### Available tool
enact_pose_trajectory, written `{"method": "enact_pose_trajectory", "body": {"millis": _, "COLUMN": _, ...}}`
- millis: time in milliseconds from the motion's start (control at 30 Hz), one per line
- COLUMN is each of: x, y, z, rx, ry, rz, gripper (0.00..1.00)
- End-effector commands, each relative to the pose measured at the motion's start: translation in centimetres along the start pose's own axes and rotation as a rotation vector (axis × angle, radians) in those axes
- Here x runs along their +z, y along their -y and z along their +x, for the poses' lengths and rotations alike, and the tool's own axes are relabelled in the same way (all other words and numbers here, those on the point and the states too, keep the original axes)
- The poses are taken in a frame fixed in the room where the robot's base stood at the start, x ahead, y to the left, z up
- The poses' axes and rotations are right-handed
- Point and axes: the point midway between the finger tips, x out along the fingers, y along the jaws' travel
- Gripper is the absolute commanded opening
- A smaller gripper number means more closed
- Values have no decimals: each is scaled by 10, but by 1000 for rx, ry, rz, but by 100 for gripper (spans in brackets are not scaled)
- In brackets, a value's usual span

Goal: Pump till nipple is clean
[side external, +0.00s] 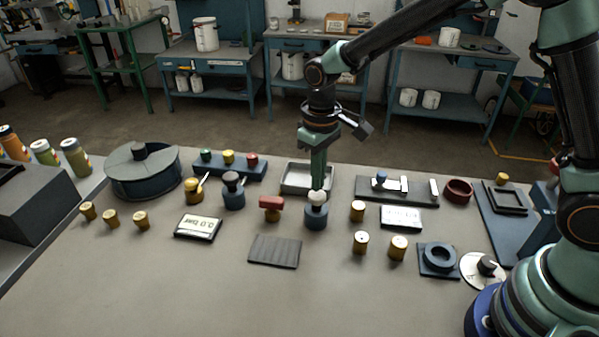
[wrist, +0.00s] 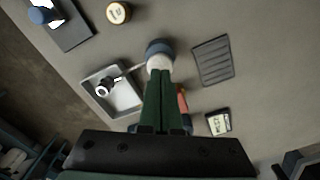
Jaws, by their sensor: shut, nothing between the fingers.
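A squat blue pump body with a white cap (side external: 316,217) stands on the bench. It also shows in the wrist view (wrist: 160,47). My gripper (side external: 318,186) points straight down with its fingers together, tips at the white cap; nothing is between them. In the wrist view the closed green fingers (wrist: 161,74) cover part of the cap. Contact is hard to tell. A thin spout runs from the pump toward a shallow pale tray (wrist: 128,98). A small dark round fitting with a light patch (wrist: 104,87), possibly the nipple, sits in the tray; its cleanliness is unclear. My gripper partly hides the tray in the side view.
A red-topped brass piece (side external: 270,207) stands close left of the pump. A brass cylinder (side external: 357,211) stands to its right. A ribbed grey mat (side external: 274,251) and a display reading about 0.0 bar (side external: 198,226) lie left.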

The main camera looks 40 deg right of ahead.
Motion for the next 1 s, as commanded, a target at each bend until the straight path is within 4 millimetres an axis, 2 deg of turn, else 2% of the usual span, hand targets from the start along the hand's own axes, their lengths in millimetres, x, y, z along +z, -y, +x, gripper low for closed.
{"method": "enact_pose_trajectory", "body": {"millis": 333, "x": 0, "y": 0, "z": 2, "rx": 0, "ry": 0, "rz": 0, "gripper": 0}}
{"method": "enact_pose_trajectory", "body": {"millis": 1000, "x": 0, "y": 0, "z": 20, "rx": 0, "ry": 1, "rz": 0, "gripper": 0}}
